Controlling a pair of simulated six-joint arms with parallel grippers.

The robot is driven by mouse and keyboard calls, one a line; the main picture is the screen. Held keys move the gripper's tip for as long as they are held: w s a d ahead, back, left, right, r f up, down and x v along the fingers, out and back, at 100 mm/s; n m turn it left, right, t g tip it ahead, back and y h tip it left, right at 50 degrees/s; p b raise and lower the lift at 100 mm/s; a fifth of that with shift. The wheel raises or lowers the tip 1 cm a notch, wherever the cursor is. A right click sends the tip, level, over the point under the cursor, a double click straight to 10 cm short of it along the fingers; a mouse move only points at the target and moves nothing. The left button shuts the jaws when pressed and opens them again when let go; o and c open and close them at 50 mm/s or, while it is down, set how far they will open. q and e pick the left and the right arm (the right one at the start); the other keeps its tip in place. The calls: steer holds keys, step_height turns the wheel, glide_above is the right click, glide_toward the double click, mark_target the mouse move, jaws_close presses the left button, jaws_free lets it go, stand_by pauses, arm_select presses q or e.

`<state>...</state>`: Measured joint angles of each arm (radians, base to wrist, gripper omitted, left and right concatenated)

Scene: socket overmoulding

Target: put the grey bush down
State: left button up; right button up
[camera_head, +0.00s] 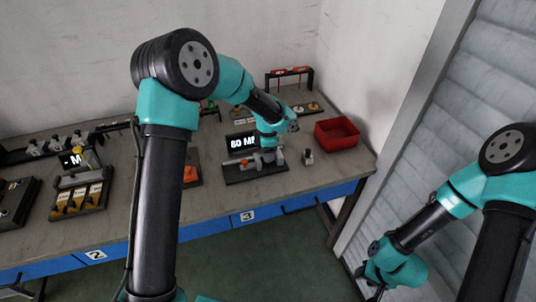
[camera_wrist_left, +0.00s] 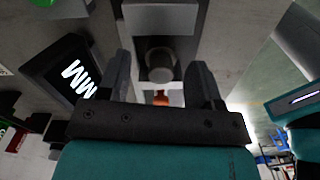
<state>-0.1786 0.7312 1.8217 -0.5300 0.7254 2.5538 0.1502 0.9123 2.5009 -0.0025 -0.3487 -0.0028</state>
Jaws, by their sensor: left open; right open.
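A red bin (camera_head: 337,133) stands right of the fixture. A small grey part (camera_head: 307,157) stands between them on the bench. The display (camera_wrist_left: 72,72) is close on the left in the wrist view. A black-framed rack (camera_head: 289,75) is behind.

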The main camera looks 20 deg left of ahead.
arm_select(q)
step_height(320, 180, up, 10)
steer(key=shift+r, duration=0.15)
